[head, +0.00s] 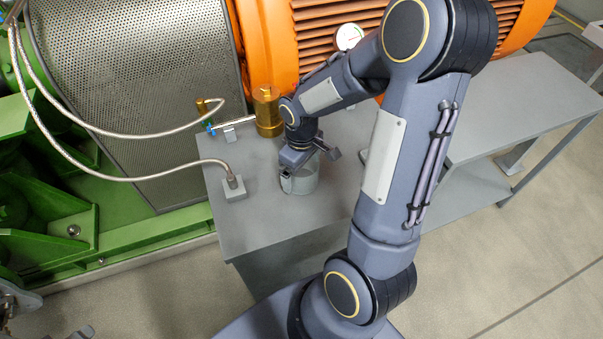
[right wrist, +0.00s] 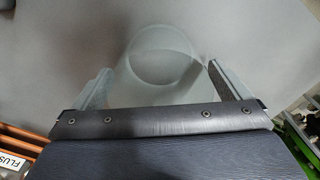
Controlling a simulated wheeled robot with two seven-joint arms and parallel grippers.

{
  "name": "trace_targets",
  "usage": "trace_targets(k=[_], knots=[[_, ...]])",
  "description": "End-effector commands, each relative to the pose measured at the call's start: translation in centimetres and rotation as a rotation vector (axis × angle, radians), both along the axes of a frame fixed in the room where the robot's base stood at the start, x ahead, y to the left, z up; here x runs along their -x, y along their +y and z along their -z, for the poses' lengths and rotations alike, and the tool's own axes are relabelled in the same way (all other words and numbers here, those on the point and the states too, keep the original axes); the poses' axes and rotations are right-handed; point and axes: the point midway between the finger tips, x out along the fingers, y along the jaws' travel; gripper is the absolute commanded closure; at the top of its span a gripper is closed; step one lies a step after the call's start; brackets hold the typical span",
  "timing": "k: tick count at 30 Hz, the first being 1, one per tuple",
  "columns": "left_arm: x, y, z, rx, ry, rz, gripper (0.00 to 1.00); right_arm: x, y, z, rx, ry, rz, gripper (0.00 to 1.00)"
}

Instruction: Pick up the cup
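A clear glass cup (head: 305,181) stands on the grey table near its front left part. In the right wrist view the cup (right wrist: 160,68) lies between my right gripper's two fingers. My right gripper (head: 309,172) is low at the cup, with its fingers on either side. The fingers (right wrist: 160,85) look spread, with narrow gaps between them and the glass; contact is hard to judge. Part of the cup is hidden by the gripper in the head view. At the lower left edge only grey parts that may be my left gripper (head: 80,332) show.
A brass cylinder (head: 267,112) stands behind the cup. A small block (head: 234,188) with a braided hose is left of it. A perforated guard (head: 140,85), an orange motor (head: 310,35) and green machinery (head: 60,215) border the table (head: 255,222). The table is bare in front of the cup.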

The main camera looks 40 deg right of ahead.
Motion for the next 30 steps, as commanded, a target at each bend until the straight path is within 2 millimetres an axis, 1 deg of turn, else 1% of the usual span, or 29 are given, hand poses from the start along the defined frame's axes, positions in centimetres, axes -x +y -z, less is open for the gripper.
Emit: trace_targets(k=[1,6,8,9,16,20,23,26,29,30], knots=[[0.0,0.0,0.0,0.000,0.000,0.000,0.64,0.0,0.0,0.0,0.000,0.000,0.000,0.10],[0.0,0.0,0.0,0.000,0.000,0.000,0.64,0.0,0.0,0.0,0.000,0.000,0.000,0.33],[0.0,0.0,0.0,0.000,0.000,0.000,0.64,0.0,0.0,0.0,0.000,0.000,0.000,0.41],[0.0,0.0,0.0,0.000,0.000,0.000,0.64,0.0,0.0,0.0,0.000,0.000,0.000,0.43],[0.0,0.0,0.0,0.000,0.000,0.000,0.64,0.0,0.0,-0.1,0.000,-0.001,0.000,0.43],[0.0,0.0,-0.1,0.000,0.000,0.000,0.64,-0.1,0.0,-0.8,0.000,-0.002,0.000,0.43],[0.0,0.0,-0.2,0.000,0.000,0.000,0.64,-0.1,0.0,-1.8,0.001,-0.004,-0.001,0.43],[0.0,0.0,-0.4,0.000,0.000,0.000,0.64,-0.1,0.0,-3.5,0.001,-0.005,0.000,0.43],[0.0,0.0,-0.3,0.000,0.000,0.000,0.64,1.1,-1.2,-5.2,0.001,-0.007,0.005,0.43],[0.0,0.0,-0.4,0.000,0.000,0.000,0.64,1.6,-1.7,-6.0,0.001,-0.008,0.006,0.43]])
